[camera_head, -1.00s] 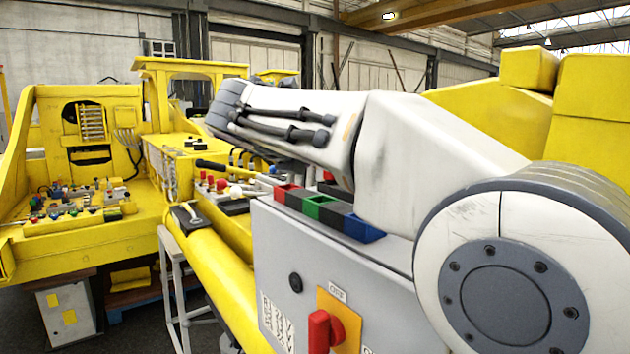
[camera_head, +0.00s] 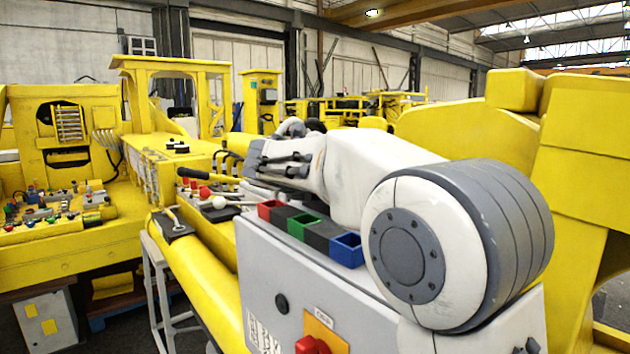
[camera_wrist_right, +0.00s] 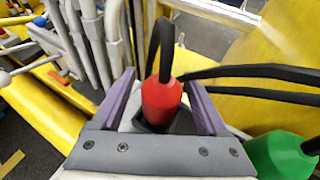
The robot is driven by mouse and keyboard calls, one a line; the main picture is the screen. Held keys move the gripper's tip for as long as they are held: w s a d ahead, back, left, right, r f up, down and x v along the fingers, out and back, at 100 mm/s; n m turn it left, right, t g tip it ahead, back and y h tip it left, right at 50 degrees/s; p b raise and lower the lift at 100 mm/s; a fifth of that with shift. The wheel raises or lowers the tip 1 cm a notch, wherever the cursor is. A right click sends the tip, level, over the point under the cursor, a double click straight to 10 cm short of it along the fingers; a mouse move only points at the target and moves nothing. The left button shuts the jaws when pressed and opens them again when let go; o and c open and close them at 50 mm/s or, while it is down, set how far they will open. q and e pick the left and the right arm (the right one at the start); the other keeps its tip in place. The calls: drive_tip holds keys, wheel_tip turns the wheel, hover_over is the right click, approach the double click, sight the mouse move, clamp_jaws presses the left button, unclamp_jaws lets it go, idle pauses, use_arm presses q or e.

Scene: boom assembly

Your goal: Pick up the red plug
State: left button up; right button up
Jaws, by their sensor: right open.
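The red plug (camera_wrist_right: 162,102), with a black cable rising from its top, stands in a dark base in the right wrist view. My right gripper (camera_wrist_right: 160,79) is open, with one purple finger on each side of the plug. Gaps show between the fingers and the plug, so it is not gripped. In the head view my right arm reaches away from the right, and its fingertips and the red plug cannot be made out. My left gripper is not in view.
A green plug (camera_wrist_right: 282,157) is at the lower right of the wrist view, and black cables run above it. In the head view, red (camera_head: 268,209), green (camera_head: 301,227) and blue (camera_head: 347,249) open holders line the grey cabinet (camera_head: 270,270) beside my arm. Yellow machinery surrounds them.

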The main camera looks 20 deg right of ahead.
drive_tip(key=shift+w+d+f, duration=0.1)
drive_tip(key=shift+c, duration=0.4)
clamp_jaws()
wheel_tip(320, 180, up, 10)
idle(0.4)
